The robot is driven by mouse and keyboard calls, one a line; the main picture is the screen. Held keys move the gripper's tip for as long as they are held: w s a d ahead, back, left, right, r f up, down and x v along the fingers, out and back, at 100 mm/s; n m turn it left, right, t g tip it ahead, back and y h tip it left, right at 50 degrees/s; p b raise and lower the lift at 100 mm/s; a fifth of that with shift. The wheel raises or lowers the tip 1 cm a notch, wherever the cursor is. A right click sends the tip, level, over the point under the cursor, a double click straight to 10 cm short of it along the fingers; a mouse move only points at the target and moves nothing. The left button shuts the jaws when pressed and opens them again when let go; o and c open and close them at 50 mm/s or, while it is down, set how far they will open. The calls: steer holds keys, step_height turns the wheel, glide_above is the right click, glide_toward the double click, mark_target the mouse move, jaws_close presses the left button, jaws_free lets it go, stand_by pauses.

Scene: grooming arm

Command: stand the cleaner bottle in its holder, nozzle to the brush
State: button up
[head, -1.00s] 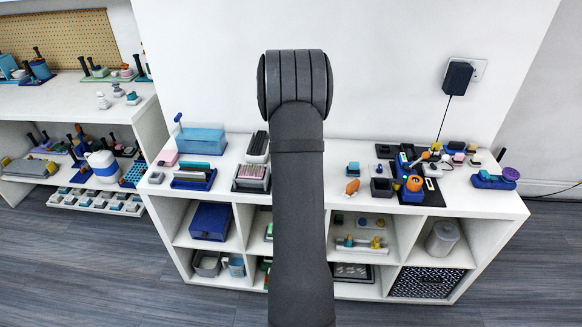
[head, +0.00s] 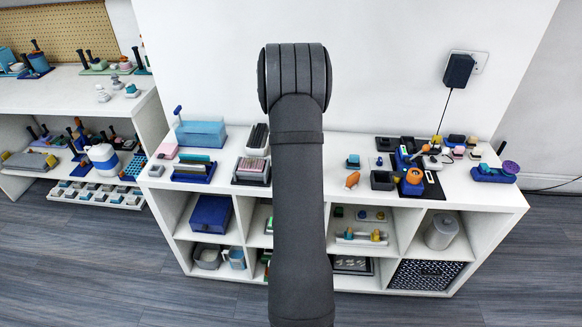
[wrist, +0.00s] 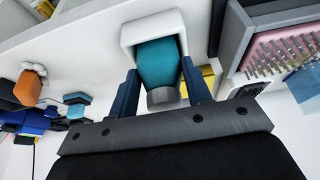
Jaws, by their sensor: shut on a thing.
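In the wrist view, a teal bottle-like body (wrist: 158,63) with a grey end (wrist: 163,97) sits between the two dark blue fingers of my gripper (wrist: 162,92). I take it to be the cleaner bottle. My gripper is shut on it. A white squared piece (wrist: 128,38) surrounds its far part; I cannot tell whether this is the holder or how deep the bottle sits in it. A pink brush pad with metal pins (wrist: 285,52) lies to the right in a grey tray. In the head view my arm hides the gripper and the bottle; the pink brush (head: 252,165) shows left of the arm.
An orange object (wrist: 28,88) and a dark blue stand (wrist: 28,122) are at the left of the wrist view. In the head view, several small items crowd the right of the white shelf top (head: 460,210). A teal box (head: 201,133) stands at the back left.

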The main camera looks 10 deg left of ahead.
steer(key=shift+f, duration=0.1)
steer(key=o, duration=1.4)
steer(key=v, duration=1.7)
steer(key=shift+r, duration=0.25)
steer(key=x, duration=1.7)
steer(key=shift+f, duration=0.25)
steer(key=shift+r, duration=0.1)
